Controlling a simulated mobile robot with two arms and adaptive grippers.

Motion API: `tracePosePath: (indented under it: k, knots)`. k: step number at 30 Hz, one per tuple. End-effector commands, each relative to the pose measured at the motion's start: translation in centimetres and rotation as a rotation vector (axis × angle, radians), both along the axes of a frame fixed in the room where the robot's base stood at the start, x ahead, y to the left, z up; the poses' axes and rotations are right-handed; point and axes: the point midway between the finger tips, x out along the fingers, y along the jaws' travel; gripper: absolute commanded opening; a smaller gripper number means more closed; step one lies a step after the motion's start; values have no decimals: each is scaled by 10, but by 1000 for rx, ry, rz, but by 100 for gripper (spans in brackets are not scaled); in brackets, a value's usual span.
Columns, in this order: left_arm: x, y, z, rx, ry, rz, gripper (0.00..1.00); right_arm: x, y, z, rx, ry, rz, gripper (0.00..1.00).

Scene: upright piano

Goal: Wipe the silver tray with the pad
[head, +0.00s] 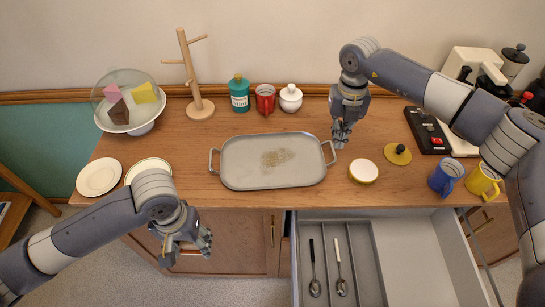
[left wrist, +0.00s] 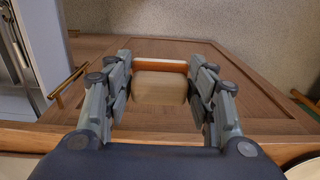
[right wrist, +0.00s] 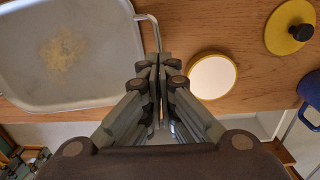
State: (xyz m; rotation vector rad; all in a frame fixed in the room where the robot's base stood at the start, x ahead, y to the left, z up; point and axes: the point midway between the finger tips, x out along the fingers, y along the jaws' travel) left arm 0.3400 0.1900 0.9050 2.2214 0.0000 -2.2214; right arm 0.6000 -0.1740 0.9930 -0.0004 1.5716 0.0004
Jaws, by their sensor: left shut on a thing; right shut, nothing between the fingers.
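The silver tray (head: 238,176) lies flat on the wooden counter, with a beige crumbly smear (head: 278,158) near its middle. It also shows in the right wrist view (right wrist: 100,90). My left gripper (head: 203,243) is in front of the counter, below and left of the tray. My right gripper (head: 340,140) is shut and empty, just beyond the tray's right handle. It also shows in the right wrist view (right wrist: 160,62).
An open drawer (head: 420,260) with spoons juts out at the front right. A round yellow-rimmed dish (head: 363,171), a yellow lid (head: 397,154) and mugs (head: 446,178) stand right of the tray. Plates (head: 98,178) lie left; jars (head: 240,94) and a wooden stand (head: 199,107) are behind.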

Motion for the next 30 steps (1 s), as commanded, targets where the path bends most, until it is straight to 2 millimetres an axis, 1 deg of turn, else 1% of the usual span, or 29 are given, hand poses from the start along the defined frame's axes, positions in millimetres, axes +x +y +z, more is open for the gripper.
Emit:
tracePosePath:
  k: [1,4,14,17,20,27,30]
  knots:
    - [0,0,5,0,0,0,32,0,0,7,0,-1,0,0]
    - [0,0,8,0,0,0,32,0,0,12,0,0,0,0]
    - [0,0,7,0,0,0,32,0,0,13,0,-1,-1,0]
    - [0,0,7,0,0,0,32,1,0,19,1,-2,-1,0]
    - [0,0,7,0,0,0,32,1,0,34,1,-5,-1,0]
    - [0,0,7,0,0,0,32,1,0,85,1,-5,-1,0]
    - [0,0,7,0,0,0,32,1,0,104,1,-3,0,0]
